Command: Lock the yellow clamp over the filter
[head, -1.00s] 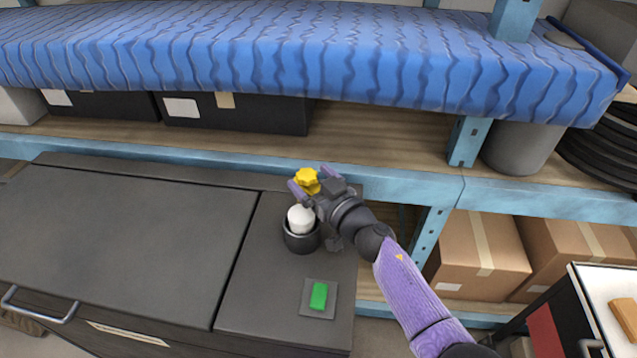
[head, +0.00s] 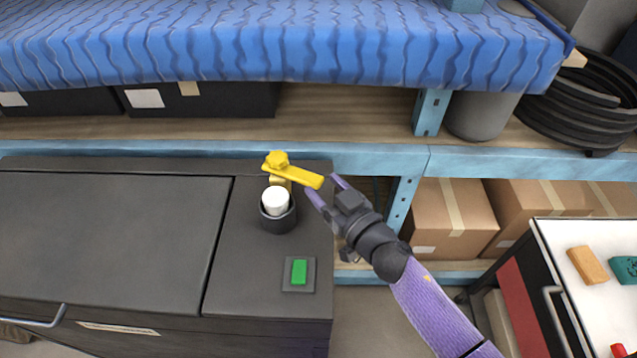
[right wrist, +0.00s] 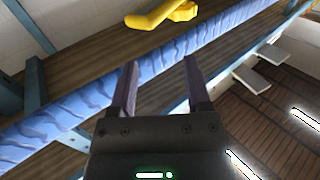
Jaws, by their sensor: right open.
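The yellow clamp (head: 296,175) is a flat bar with a knob at its left end, on a yellow post behind the filter. Its bar points right and slightly toward me, beside the filter's top rather than across it. The white filter (head: 275,201) stands upright in a dark round cup (head: 278,222) on the black machine. My right gripper (head: 326,190) is open and empty, just right of the bar's free end. In the right wrist view the clamp (right wrist: 165,14) shows beyond the open fingers, apart from them. My left gripper is not in view.
A green button (head: 299,271) sits on a plate on the black machine top (head: 240,285). A blue-framed shelf with a blue wavy cover (head: 280,45) stands behind. A white-topped cart (head: 590,295) with several small blocks is at the right.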

